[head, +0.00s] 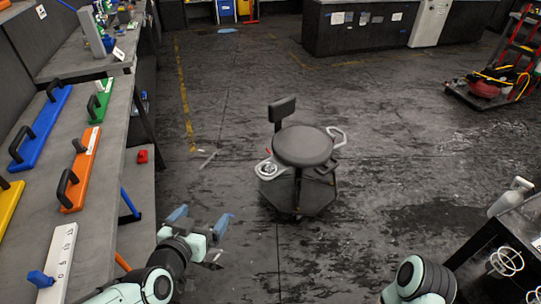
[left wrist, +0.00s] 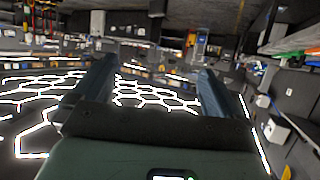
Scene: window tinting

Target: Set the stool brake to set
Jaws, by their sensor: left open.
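The stool (head: 302,147) stands upright on the dark floor near the middle of the head view. It has a round grey seat, a small backrest, a light handle loop (head: 338,136) on its right and a round light-coloured part (head: 267,169) on its left. I cannot make out which part is the brake or how it is set. My left gripper (head: 202,222) is open and empty, below and left of the stool and apart from it. In the left wrist view its two fingers (left wrist: 155,85) are spread with nothing between them. My right gripper is not in view; only part of my right arm shows.
A grey bench (head: 102,205) with blue, orange, green and yellow handled tools runs along the left. A dark table (head: 520,225) with a bottle stands at lower right. A red cart (head: 490,85) is at upper right. The floor around the stool is mostly clear.

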